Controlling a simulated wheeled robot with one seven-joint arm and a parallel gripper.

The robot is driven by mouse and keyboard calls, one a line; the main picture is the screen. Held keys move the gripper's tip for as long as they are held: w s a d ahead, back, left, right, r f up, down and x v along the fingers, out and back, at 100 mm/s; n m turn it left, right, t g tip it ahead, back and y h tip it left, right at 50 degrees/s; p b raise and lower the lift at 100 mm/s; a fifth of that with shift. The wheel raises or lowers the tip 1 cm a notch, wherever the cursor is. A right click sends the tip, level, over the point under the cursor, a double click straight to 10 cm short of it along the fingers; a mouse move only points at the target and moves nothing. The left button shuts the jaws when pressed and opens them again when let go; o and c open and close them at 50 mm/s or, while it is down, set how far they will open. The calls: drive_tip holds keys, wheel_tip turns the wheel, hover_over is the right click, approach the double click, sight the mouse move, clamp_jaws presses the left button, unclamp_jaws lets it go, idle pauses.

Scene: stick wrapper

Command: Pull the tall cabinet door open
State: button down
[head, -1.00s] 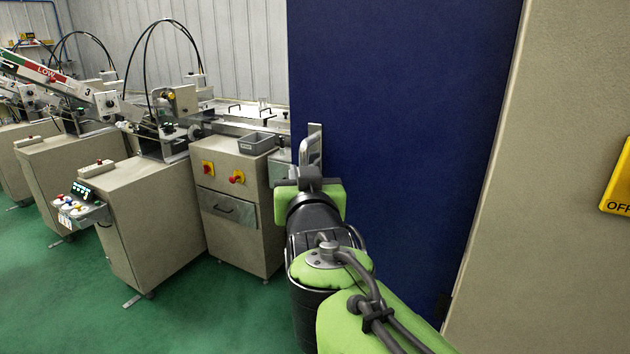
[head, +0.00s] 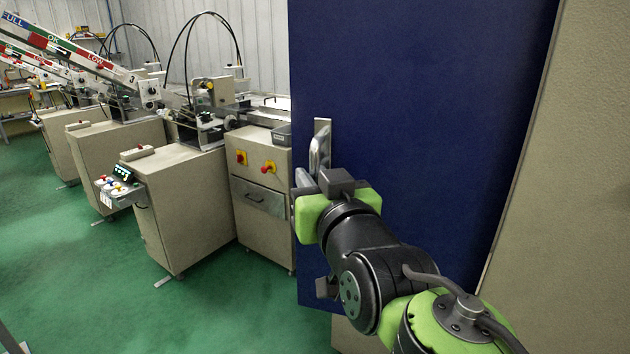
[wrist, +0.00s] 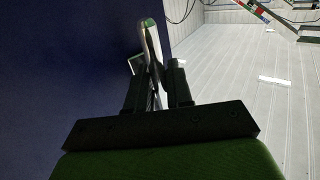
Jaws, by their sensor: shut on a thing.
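The tall blue cabinet door (head: 420,110) fills the middle of the head view and stands swung out from the beige cabinet side (head: 575,180). Its metal handle (head: 318,152) is upright near the door's left edge. My gripper (head: 318,177) is at the handle's lower part. In the wrist view, my gripper (wrist: 158,85) has its two dark fingers on either side of the handle (wrist: 150,42), shut on it, with the door (wrist: 65,75) to the left. The exact finger contact is partly hidden.
Beige machines (head: 185,200) with slanted feed arms stand in a row at the left. The nearest machine cabinet (head: 262,205) is close behind the door's left edge. Open green floor (head: 90,290) lies at the front left.

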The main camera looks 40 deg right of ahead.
drive_tip(key=shift+r, duration=0.1)
drive_tip(key=c, duration=1.2)
unclamp_jaws()
drive_tip(key=shift+s, duration=0.15)
drive_tip(key=p+v, duration=0.2)
drive_tip(key=v, duration=1.3)
drive_tip(key=shift+s+a, duration=0.2)
